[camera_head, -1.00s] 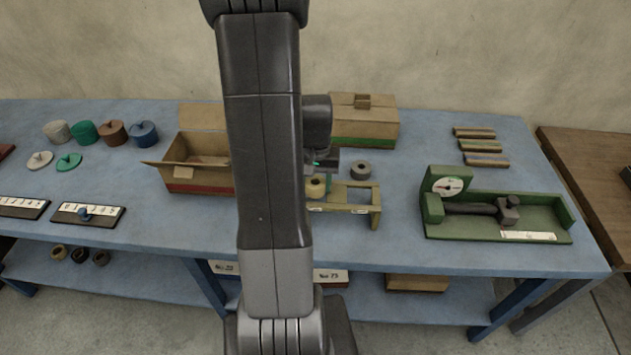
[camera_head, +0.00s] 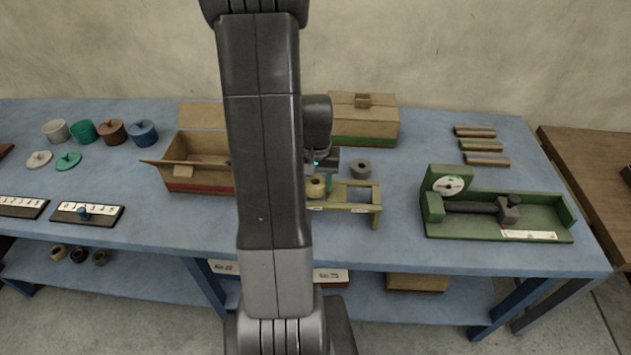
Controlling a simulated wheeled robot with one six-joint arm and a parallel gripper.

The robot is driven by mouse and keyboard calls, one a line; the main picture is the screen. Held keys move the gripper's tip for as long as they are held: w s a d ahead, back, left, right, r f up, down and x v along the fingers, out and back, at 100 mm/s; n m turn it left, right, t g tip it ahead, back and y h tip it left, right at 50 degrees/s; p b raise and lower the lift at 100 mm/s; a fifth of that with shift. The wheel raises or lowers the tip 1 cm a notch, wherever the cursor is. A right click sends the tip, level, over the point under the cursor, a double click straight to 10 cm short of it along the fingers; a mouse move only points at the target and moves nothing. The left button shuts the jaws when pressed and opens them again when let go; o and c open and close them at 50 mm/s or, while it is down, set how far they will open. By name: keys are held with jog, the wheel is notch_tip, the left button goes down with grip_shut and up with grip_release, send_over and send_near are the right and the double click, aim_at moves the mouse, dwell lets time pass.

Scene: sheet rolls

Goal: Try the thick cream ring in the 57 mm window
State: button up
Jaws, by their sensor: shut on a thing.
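The thick cream ring (camera_head: 316,187) is at the left part of the wooden window stand (camera_head: 362,207). My gripper (camera_head: 321,176) is shut on the ring from behind, with its fingers partly hidden. I cannot tell whether the ring sits in the window or just above it. The stand's right window is open and empty. The stand's left end is hidden behind my arm. The labels on its front edge are too small to read.
A grey ring (camera_head: 360,169) lies behind the stand. An open carton (camera_head: 200,187) is to the left and a closed carton (camera_head: 363,126) behind. A green gauge tray (camera_head: 545,212) stands to the right. The tabletop between stand and gauge is free.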

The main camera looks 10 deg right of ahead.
dwell(0.3)
jog(key=o, duration=1.6)
jog(key=shift+c, duration=0.2)
jog(key=shift+r+p, duration=2.55)
jog(key=shift+r, duration=0.95)
notch_tip(320, 180, down, 7)
jog(key=b, duration=0.5)
jog(key=shift+r, duration=0.1)
jog(key=shift+r, duration=0.15)
